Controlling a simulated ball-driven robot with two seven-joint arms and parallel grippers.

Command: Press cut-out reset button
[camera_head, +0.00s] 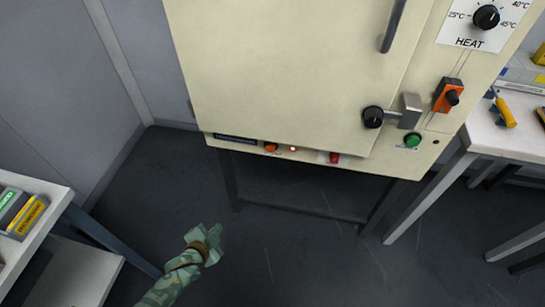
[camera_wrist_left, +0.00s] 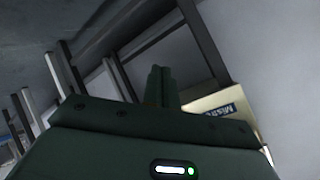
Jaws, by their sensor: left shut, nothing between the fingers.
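A cream cabinet (camera_head: 290,70) stands on a dark frame. Its lower front strip carries an orange button (camera_head: 271,147), a small lit red lamp (camera_head: 293,148), a red button (camera_head: 334,157) and a green button (camera_head: 412,140). The labels are too small to tell which is the cut-out reset. My left gripper (camera_head: 212,236) is shut and empty, below and left of the strip in the picture, apart from every button. In the left wrist view its shut fingers (camera_wrist_left: 159,86) point toward the cabinet's underframe, with a corner of the cabinet strip (camera_wrist_left: 222,104) beside them. My right gripper is out of view.
The cabinet has a door handle (camera_head: 393,25), a black knob (camera_head: 373,117) by a latch, an orange switch (camera_head: 447,95) and a heat dial (camera_head: 486,17). A white table (camera_head: 500,137) stands right, a shelf unit (camera_head: 50,225) left. The floor between is clear.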

